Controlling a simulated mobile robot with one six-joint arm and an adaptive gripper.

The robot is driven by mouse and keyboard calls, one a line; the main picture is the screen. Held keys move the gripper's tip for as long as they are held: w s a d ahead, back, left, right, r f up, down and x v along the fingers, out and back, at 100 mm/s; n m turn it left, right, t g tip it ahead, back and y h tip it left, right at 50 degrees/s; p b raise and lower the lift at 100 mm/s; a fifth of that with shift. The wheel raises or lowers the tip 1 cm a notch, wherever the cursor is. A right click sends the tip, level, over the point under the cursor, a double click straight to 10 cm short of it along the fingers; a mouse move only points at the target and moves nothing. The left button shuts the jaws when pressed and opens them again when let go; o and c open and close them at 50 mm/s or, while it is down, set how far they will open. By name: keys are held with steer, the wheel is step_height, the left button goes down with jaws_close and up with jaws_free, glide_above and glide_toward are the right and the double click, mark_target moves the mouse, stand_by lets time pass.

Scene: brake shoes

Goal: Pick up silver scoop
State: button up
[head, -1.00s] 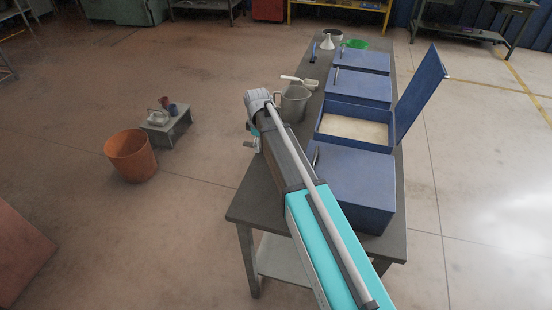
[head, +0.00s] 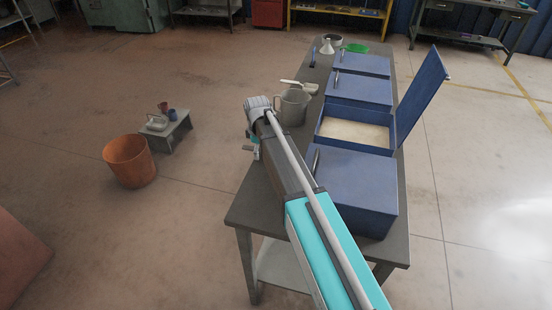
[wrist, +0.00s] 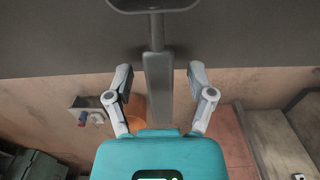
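The silver scoop (wrist: 158,75) shows in the wrist view as a dark grey handle running down from a rimmed bowl at the top edge. Its bowl is partly cut off by the frame. The handle lies between the two fingers of my gripper (wrist: 160,72), with a gap on each side, so the gripper is open around it and not touching. The handle reaches past the edge of the table. In the head view my gripper (head: 252,147) is at the table's left edge, and the silver scoop cannot be made out there, probably hidden by my arm.
The grey table (head: 262,195) holds several blue boxes, one with its lid raised (head: 420,95) and pale material inside (head: 353,133). A grey pitcher (head: 293,107) stands near my gripper, with a pale scoop (head: 299,86) beside its rim. An orange bucket (head: 129,162) stands on the floor.

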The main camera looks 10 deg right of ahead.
jaws_close()
steer(key=shift+r, duration=0.15)
stand_by(0.4)
step_height(320, 180, up, 10)
steer(key=p, duration=1)
stand_by(0.4)
steer(key=c, duration=0.6)
jaws_free()
jaws_close()
